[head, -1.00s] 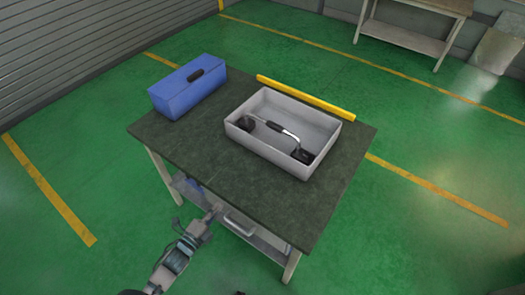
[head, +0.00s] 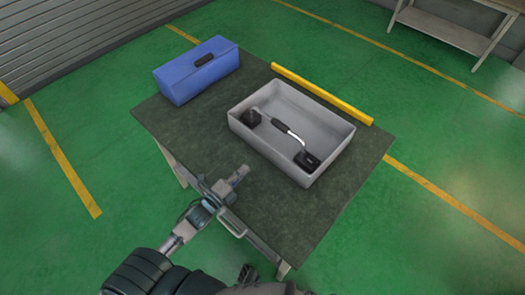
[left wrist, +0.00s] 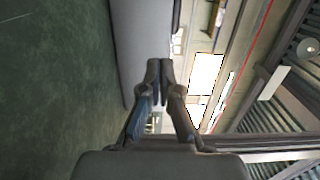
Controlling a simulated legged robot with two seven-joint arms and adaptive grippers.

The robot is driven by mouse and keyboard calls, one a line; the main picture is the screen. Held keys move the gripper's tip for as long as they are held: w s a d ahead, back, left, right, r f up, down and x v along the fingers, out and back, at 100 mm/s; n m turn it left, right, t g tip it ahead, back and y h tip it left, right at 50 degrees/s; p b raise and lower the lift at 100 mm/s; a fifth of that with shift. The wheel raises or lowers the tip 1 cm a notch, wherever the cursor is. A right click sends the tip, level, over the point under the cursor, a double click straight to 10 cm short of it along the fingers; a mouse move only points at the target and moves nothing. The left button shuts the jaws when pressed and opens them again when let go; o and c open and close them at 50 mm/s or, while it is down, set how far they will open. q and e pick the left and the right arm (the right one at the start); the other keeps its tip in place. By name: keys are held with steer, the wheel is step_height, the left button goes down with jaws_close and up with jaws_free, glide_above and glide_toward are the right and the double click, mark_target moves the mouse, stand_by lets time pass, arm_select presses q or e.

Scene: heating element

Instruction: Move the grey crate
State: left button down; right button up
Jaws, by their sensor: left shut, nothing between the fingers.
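The grey crate (head: 251,143) sits on the dark top of the workbench (head: 190,148), right of its middle. It is an open tray, and a metal bar with a dark grip and black end blocks (head: 282,126) lies inside it. My left gripper (head: 243,170) is over the near edge of the bench, short of the crate's near left side and apart from it. In the left wrist view, the fingers of my left gripper (left wrist: 159,66) are together and empty, with the crate's pale wall (left wrist: 128,40) beyond them. My right gripper does not show.
A blue toolbox (head: 197,72) stands at the back left of the bench. A yellow bar (head: 322,92) lies along the back edge behind the crate. A metal handle (head: 232,223) sticks out at the bench front. The top left of the crate is clear.

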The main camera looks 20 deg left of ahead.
mark_target(266, 147)
arm_select(q)
steer(key=x, duration=1)
steer(key=shift+d, duration=0.3)
steer(key=shift+w+a+f, duration=0.1)
steer(key=shift+w, duration=0.1)
steer(key=shift+a, duration=0.1)
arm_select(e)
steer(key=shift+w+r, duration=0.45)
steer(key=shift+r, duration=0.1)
arm_select(q)
steer(key=shift+a, duration=0.1)
steer(key=x, duration=0.7)
steer(key=shift+b, duration=0.3)
steer(key=x, duration=0.3)
steer(key=shift+w+d, duration=0.25)
steer(key=shift+w, duration=0.1)
steer(key=shift+w+d, duration=0.15)
steer(key=shift+w, duration=0.35)
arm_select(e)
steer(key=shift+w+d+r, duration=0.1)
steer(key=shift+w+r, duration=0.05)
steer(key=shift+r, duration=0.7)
